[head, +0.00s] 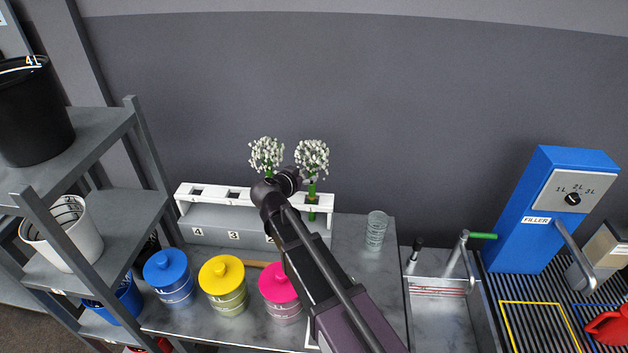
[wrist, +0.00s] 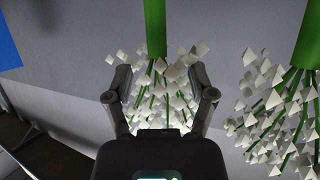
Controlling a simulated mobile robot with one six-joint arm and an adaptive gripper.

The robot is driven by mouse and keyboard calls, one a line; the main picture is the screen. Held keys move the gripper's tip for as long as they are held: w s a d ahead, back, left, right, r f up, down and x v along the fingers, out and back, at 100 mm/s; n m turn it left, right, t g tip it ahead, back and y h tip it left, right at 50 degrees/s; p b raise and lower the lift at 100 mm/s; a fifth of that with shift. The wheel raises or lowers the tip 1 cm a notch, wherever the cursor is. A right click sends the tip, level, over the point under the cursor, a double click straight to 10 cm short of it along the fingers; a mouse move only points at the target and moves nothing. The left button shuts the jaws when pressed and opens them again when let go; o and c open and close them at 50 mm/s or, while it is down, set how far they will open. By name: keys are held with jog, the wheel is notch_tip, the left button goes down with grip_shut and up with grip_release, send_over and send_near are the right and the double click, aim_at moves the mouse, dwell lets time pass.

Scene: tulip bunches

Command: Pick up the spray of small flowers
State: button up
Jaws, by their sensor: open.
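Two sprays of small white flowers stand in a white rack in the head view, a left one (head: 266,154) and a right one (head: 312,156). The right one's green stem shows in a slot near the rack's right end. My gripper (head: 287,181) is in front of the rack, between the two sprays in the picture; its fingers are hard to make out there. In the wrist view my gripper (wrist: 160,78) is open, with one spray (wrist: 150,90) between and beyond its fingers, its thick green stem at the top. Another spray (wrist: 285,110) is to the right. I cannot tell which is which across views.
The white rack (head: 212,200) has numbered slots. Blue (head: 170,277), yellow (head: 222,283) and pink (head: 281,289) lidded pots stand before it. A clear glass (head: 376,229) stands right, then a sink tap (head: 459,254) and a blue filler (head: 548,210). Shelves (head: 100,130) stand left.

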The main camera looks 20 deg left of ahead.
aim_at(310, 174)
jog(key=shift+b+x, duration=1)
jog(key=shift+x, duration=1.6)
jog(key=shift+d, duration=0.1)
grip_shut()
